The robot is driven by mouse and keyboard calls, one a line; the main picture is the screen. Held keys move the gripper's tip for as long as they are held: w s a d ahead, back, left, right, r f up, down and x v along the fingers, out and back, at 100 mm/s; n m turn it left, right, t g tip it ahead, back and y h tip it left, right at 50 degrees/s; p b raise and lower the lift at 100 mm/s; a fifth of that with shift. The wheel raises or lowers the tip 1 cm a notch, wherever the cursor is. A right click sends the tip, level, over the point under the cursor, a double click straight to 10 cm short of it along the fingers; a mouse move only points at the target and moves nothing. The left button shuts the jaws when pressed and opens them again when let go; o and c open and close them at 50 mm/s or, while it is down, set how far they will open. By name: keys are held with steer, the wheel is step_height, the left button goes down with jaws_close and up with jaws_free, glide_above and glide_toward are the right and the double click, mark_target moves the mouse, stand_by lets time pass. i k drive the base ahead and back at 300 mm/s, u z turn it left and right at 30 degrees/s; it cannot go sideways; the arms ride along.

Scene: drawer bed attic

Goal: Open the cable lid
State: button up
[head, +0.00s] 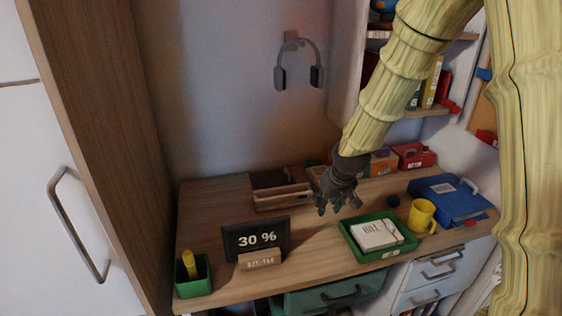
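My gripper (338,207) is above the desk near its middle, pointing down. Its dark fingers are spread apart with nothing visible between them. No part is clearly marked as a cable lid. A wooden box (283,202) with a dark top or inside stands at the back of the desk, left of my gripper. I cannot tell whether that dark area is a lid or an opening. A second box-like wooden thing is partly hidden behind my gripper.
The desk (210,222) holds a "30 %" display (256,238), a green pen cup (192,274), a green tray (360,248) with a white box (376,234), a yellow mug (422,215) and a blue binder (447,200). Grey headphones (279,78) hang on the wall.

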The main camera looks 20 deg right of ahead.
mark_target(276, 178)
steer(key=i, duration=1.05)
